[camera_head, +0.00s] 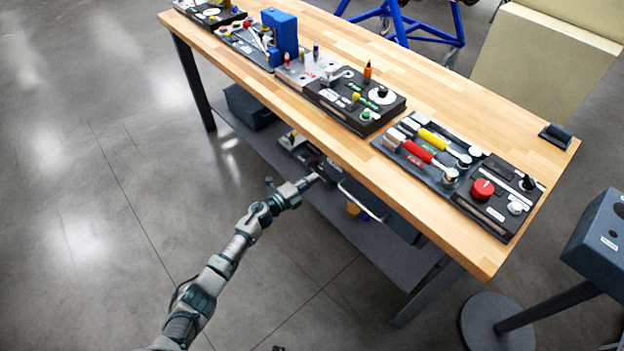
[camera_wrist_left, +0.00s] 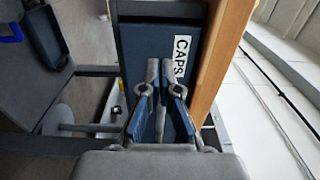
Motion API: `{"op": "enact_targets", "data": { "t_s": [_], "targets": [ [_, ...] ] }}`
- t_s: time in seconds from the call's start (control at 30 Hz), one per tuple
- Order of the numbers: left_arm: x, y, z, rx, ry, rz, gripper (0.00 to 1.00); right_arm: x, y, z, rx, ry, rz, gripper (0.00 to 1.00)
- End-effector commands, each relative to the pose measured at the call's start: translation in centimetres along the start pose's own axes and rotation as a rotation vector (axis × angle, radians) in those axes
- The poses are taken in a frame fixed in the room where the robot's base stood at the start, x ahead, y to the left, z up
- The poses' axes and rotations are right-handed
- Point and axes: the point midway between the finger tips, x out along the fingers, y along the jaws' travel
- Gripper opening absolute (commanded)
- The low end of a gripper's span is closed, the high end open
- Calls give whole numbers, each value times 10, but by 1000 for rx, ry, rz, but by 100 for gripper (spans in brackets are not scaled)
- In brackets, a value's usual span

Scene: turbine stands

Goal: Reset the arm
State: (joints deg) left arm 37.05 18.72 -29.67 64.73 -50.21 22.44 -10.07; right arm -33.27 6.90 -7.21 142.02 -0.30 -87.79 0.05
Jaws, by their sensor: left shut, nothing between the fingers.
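My left arm comes in from the bottom left in the head view, and its gripper (camera_head: 312,179) is beside the near edge of the wooden workbench (camera_head: 470,110), a little below its top. In the left wrist view the two fingers of the left gripper (camera_wrist_left: 160,75) are close together, with nothing held. Behind them is a dark blue drawer or box face (camera_wrist_left: 140,45) with a white label reading CAPS. I cannot tell whether the fingertips touch it. My right gripper is not in view.
On the bench are panels with red and yellow handles (camera_head: 430,145), a red button (camera_head: 482,189) and a blue device (camera_head: 281,38). A dark drawer with a handle (camera_head: 362,203) hangs under the top. A lower shelf (camera_head: 350,240) is below. A grey box on a stand (camera_head: 600,240) is at right.

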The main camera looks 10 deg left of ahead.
Motion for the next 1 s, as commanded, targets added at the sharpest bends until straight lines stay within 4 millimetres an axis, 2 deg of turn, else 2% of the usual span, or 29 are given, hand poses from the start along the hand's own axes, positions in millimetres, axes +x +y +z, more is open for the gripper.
{"op": "enact_targets", "data": {
  "t_s": [0.03,0.2,0.3,0.57,0.67,0.77,0.83,0.93,1.0],
  "targets": [
    [-12,-6,2,3,-3,-1,0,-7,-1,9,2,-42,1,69],
    [-49,-2,2,3,-3,4,0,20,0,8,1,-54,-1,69],
    [-64,-2,0,3,-3,4,0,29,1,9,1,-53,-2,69],
    [-78,-1,-2,5,-3,5,0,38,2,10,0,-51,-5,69],
    [-83,8,-2,-47,-38,9,0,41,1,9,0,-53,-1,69],
    [-102,39,-1,-224,-176,33,0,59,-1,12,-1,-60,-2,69],
    [-128,76,-2,-403,-324,73,0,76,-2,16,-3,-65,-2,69],
    [-177,138,-15,-662,-549,157,0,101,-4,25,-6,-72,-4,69],
    [-215,180,-33,-821,-696,229,0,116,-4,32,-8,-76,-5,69]
  ]
}}
